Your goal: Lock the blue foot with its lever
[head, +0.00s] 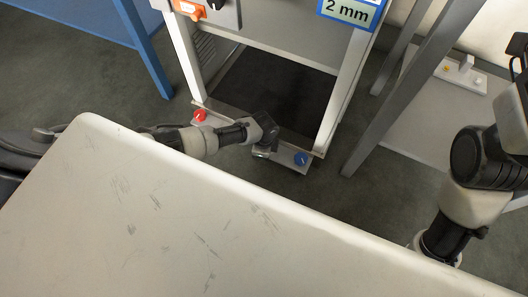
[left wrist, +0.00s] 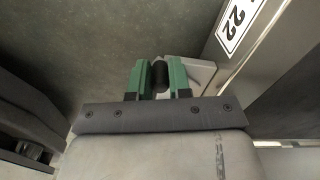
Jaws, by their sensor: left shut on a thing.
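The blue foot (head: 301,158) shows as a blue knob at the right end of the grey bar under the dispenser frame in the head view. My left arm reaches in from the left, and its gripper (head: 263,152) is low beside the bar, just left of the blue foot. In the left wrist view the green fingers of my left gripper (left wrist: 160,80) are shut on a black rounded grip, which looks like the lever (left wrist: 160,76). A light grey block (left wrist: 197,72) is right behind it. How the lever meets the foot is hidden. My right gripper is out of sight.
A red knob (head: 200,115) sits at the bar's left end. The scuffed white table (head: 150,220) fills the foreground, close to my left arm. A grey slanted post (head: 400,95) stands right of the frame. A label plate (left wrist: 238,22) shows in the left wrist view.

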